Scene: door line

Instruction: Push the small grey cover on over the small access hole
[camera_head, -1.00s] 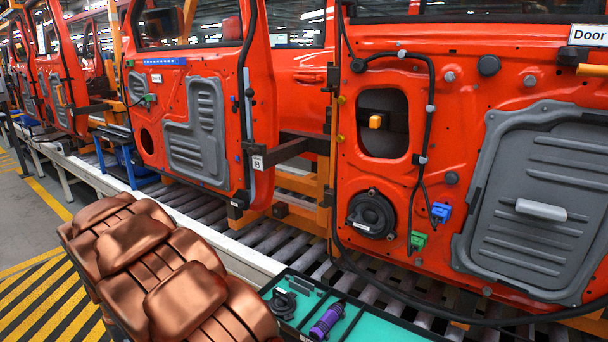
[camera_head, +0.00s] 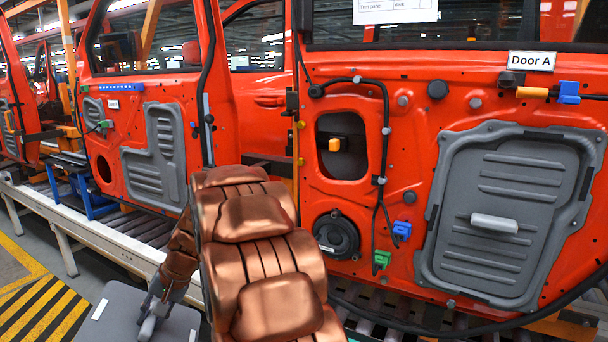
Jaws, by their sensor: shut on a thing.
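My gripper (camera_head: 151,322) is at the lower left of the head view, shut on a flat grey panel (camera_head: 118,318) that looks like the small cover. The panel has pale strips near its edges and is cut off by the bottom of the frame. It is held apart from the doors. On the orange Door A (camera_head: 455,100), an oval access hole (camera_head: 350,168) is open. My gripper is well to the left of this hole and lower. My copper arm partly hides the space between them.
A large grey panel (camera_head: 500,255) with a pale handle sits on Door A, right of the hole. A black cable (camera_head: 384,130) runs beside the hole. A round speaker (camera_head: 336,234) and green and blue connectors are below. Another orange door stands left, along the roller line.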

